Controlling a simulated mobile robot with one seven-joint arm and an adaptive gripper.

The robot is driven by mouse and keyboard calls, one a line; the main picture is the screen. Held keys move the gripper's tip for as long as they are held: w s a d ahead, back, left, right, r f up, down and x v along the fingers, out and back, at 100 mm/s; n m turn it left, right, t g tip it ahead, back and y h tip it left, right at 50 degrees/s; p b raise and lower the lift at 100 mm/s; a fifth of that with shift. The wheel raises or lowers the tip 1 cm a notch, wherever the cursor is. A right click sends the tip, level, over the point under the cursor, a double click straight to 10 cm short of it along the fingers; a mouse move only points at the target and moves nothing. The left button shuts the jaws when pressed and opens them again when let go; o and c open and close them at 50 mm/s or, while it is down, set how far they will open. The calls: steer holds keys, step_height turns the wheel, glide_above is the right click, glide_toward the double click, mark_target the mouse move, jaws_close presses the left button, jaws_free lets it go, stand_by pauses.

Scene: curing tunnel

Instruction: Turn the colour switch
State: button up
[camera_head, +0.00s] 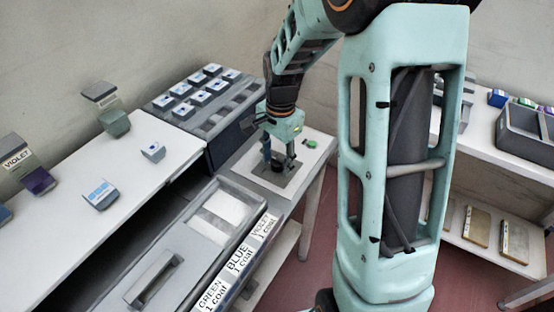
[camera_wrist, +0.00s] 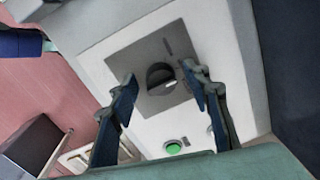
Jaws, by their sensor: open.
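The colour switch is a dark round knob (camera_wrist: 160,77) with a pale mark, on a grey plate (camera_wrist: 143,52) in the wrist view. In the head view the knob (camera_head: 279,167) is partly hidden by my gripper. My gripper (camera_wrist: 158,84) is open, with one blue-padded finger on each side of the knob. In the head view my gripper (camera_head: 279,160) points down over the plate. I cannot tell whether either finger touches the knob. A green button (camera_wrist: 173,147) sits on the white panel beside the plate, and also shows in the head view (camera_head: 311,144).
A tunnel machine with a handled lid (camera_head: 155,277) and labels GREEN, BLUE and VIOLET (camera_head: 238,262) stands in front. A dark rack (camera_head: 205,100) of white-topped blocks is at the left of my gripper. A white shelf (camera_head: 520,169) with a grey bin (camera_head: 527,134) is at right.

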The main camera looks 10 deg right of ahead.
steer(key=c, duration=1.1)
steer(key=shift+c, duration=0.2)
steer(key=shift+n, duration=0.3)
steer(key=n, duration=0.4)
steer(key=shift+d+n, duration=0.1)
steer(key=shift+n, duration=0.2)
steer(key=n+p, duration=0.1)
steer(key=n, duration=0.3)
steer(key=shift+n, duration=0.3)
steer(key=shift+d, duration=0.1)
steer(key=o, duration=1.1)
